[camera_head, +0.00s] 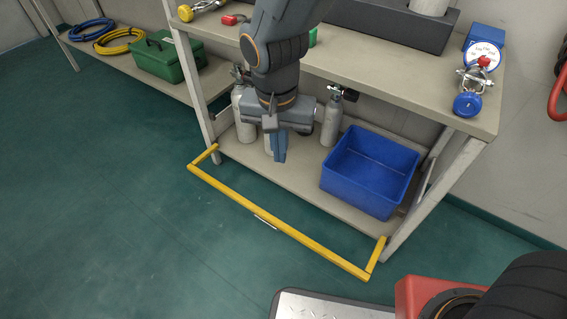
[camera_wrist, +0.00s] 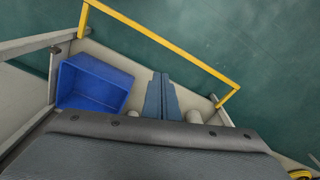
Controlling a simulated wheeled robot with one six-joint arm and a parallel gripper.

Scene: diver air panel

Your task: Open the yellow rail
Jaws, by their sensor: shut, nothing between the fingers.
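The yellow rail (camera_head: 280,224) is a U-shaped bar with two short side arms meeting the front legs of the metal shelf. It stands out from the lower shelf over the green floor. It also shows in the wrist view (camera_wrist: 165,43), running across the top. My gripper (camera_head: 280,158) points down above the front of the lower shelf, behind the rail's long bar and apart from it. Its blue fingers are together and empty, also in the wrist view (camera_wrist: 161,76). A small pale label sits near the middle of the bar.
A blue bin (camera_head: 370,170) stands on the lower shelf right of my gripper. Grey cylinders (camera_head: 332,122) stand behind and beside the gripper. A valve assembly (camera_head: 468,101) sits on the upper shelf's right end. The floor left of the rail is clear.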

